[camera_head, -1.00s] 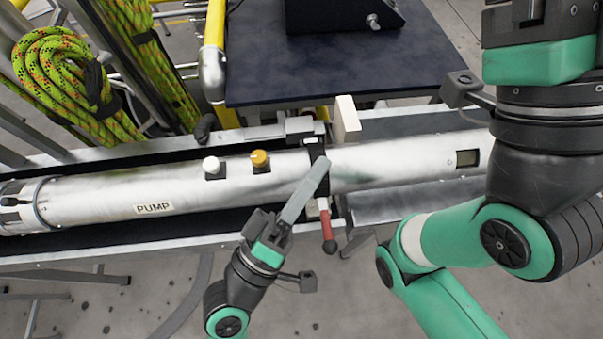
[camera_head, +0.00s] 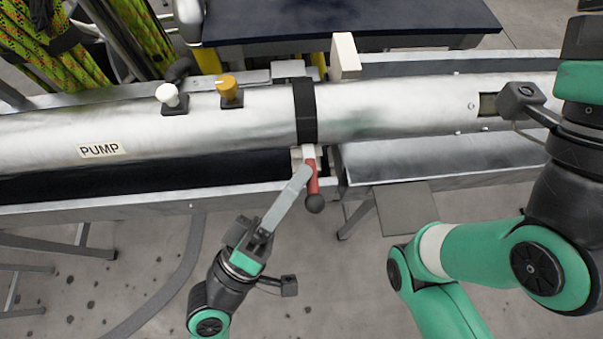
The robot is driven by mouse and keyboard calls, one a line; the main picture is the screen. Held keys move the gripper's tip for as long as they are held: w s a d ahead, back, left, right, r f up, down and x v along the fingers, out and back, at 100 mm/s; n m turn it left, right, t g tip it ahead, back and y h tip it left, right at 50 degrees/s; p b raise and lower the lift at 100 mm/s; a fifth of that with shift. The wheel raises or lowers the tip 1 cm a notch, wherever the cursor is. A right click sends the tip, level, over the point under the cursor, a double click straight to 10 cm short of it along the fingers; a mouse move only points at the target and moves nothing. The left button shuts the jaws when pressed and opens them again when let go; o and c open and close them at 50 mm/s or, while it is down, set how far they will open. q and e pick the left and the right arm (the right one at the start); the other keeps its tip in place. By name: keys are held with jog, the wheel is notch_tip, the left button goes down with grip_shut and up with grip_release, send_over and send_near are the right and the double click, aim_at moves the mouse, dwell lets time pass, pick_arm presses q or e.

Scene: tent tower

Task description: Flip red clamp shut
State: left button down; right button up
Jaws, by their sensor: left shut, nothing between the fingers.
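The red clamp handle (camera_head: 313,184) with its dark ball end hangs down from the black band (camera_head: 305,112) around the silver pump tube (camera_head: 390,108). My left gripper (camera_head: 303,172) is shut and empty. Its long grey fingers point up and to the right, and their tips lie at the left side of the red handle, close to or touching it. I cannot tell whether they touch. My right arm comes in at the right edge of the view; its fingers are not visible.
A white knob (camera_head: 168,97) and an orange knob (camera_head: 228,89) stick up from the tube on the left. A cream block (camera_head: 345,56) stands behind the band. A metal trough (camera_head: 440,166) runs under the tube. A dark table (camera_head: 350,20) is at the back.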

pick_arm(q)
jog(key=shift+w+d+f, duration=0.15)
jog(key=shift+w+f, duration=0.05)
jog(key=shift+f, duration=0.9)
jog(key=shift+f+b, duration=0.15)
jog(key=shift+b, duration=0.15)
jog(key=r+b+v, duration=0.2)
jog(key=b+v, duration=0.1)
jog(key=v, duration=0.8)
jog(key=shift+s+a, duration=0.35)
jog(key=shift+s, duration=0.05)
